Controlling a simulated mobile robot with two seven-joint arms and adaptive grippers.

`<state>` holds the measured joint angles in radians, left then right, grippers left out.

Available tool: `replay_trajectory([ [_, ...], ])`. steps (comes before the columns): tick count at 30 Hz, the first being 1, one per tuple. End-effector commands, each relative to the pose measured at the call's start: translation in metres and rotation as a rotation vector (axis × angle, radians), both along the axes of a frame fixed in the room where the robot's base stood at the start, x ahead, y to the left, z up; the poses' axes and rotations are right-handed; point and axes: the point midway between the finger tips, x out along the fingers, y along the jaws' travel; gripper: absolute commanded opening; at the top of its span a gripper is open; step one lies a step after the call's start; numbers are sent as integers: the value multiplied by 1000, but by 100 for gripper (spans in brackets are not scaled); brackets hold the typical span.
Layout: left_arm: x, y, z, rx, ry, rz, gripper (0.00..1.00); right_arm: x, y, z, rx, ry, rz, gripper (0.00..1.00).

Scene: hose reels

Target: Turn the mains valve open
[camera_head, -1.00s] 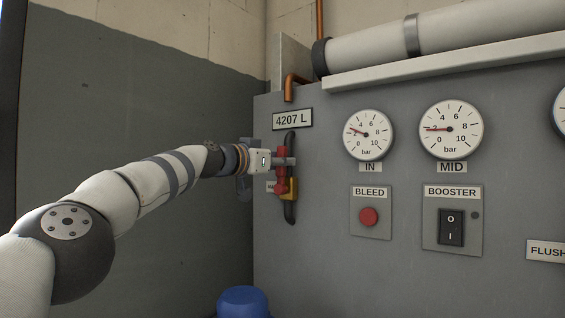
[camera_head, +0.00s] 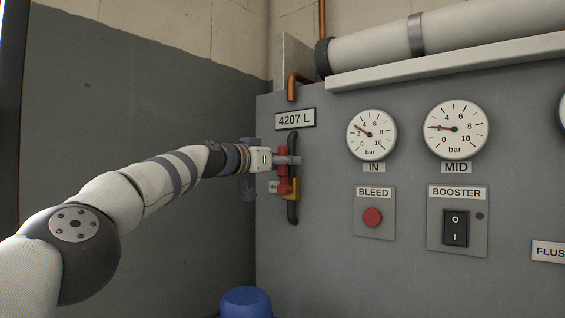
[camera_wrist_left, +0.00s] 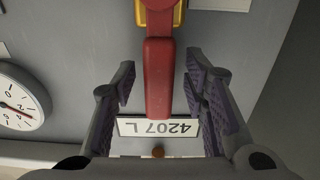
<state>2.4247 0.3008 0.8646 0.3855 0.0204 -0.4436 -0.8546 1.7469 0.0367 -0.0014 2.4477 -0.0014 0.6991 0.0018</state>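The mains valve has a red lever handle (camera_head: 283,172) and a yellow body (camera_head: 292,188) on a dark vertical pipe, below the 4207 L plate. The lever stands about upright, roughly in line with the pipe. My left gripper (camera_head: 290,160) is at the lever's upper part. In the left wrist view the red lever (camera_wrist_left: 158,75) runs between the two fingers of my left gripper (camera_wrist_left: 162,88). The fingers are apart, with a visible gap on each side of the lever. A small tag beside the valve is partly hidden. My right gripper is in no view.
The grey panel carries the IN gauge (camera_head: 371,134), MID gauge (camera_head: 456,129), red BLEED button (camera_head: 372,217) and BOOSTER switch (camera_head: 455,228). A ledge (camera_head: 450,74) with a pale pipe runs above. A blue object (camera_head: 245,302) stands below the valve.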

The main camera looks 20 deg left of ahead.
Motion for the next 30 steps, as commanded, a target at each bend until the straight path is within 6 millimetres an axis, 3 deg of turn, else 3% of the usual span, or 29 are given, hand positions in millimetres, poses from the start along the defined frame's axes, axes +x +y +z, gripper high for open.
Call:
replay_trajectory([
  [8,-2,2,0,3,1,1,40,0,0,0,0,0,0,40],
  [14,-18,8,1,3,2,0,40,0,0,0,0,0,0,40],
  [30,-108,40,0,1,-1,1,40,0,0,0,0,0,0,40],
])
